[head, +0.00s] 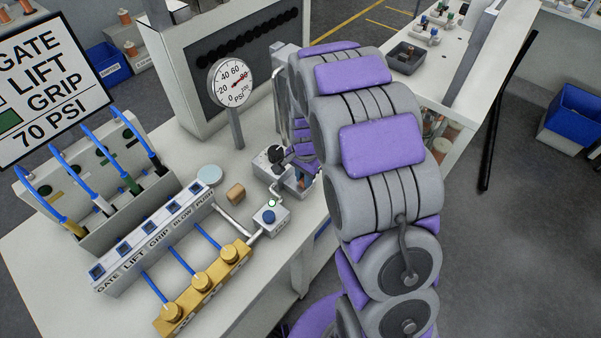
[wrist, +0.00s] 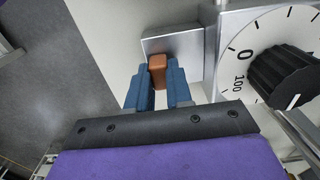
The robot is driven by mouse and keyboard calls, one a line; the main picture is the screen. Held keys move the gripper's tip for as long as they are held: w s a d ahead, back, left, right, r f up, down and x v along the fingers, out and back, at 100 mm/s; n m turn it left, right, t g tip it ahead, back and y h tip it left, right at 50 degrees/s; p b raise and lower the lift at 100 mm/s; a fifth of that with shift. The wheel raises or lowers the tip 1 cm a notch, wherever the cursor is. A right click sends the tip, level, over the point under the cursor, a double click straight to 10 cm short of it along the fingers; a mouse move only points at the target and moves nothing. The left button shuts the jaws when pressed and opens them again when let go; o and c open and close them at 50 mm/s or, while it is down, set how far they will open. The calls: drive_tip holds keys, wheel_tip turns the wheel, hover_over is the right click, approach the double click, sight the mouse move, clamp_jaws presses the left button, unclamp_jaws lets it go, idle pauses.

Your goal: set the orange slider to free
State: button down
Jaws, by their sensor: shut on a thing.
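The orange slider (wrist: 157,72) is a small block on a grey metal plate (wrist: 188,45) in the wrist view. My gripper (wrist: 158,85) has its two blue fingers shut on the slider from either side. Any label for free is not readable in these frames. In the head view my gripper (head: 300,178) is at the small device at the table's right edge, and my arm hides most of the slider's surroundings.
A black knob (wrist: 282,75) on a white dial stands just right of my gripper. In the head view a pressure gauge (head: 230,82), a valve block with blue tubes (head: 200,282) and a labelled button box (head: 155,235) stand to the left.

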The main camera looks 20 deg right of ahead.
drive_tip(key=c, duration=1.3)
unclamp_jaws()
drive_tip(key=shift+s+d, duration=0.1)
drive_tip(key=shift+d, duration=0.1)
wheel_tip(320, 180, up, 17)
drive_tip(key=p, duration=0.3)
drive_tip(key=shift+r, duration=0.15)
drive_tip(key=s+r+n, duration=0.1)
drive_tip(key=s+n, duration=0.2)
drive_tip(key=s, duration=0.8)
drive_tip(key=s+a+r+n+g, duration=0.1)
drive_tip(key=s+n, duration=0.3)
drive_tip(key=s, duration=0.6)
drive_tip(key=s+r+n, duration=0.2)
drive_tip(key=s+n, duration=0.1)
drive_tip(key=s, duration=0.8)
drive_tip(key=shift+s+a+r+n+g, duration=0.15)
drive_tip(key=shift+s+r+n+g, duration=0.15)
drive_tip(key=shift+r+n+g, duration=0.1)
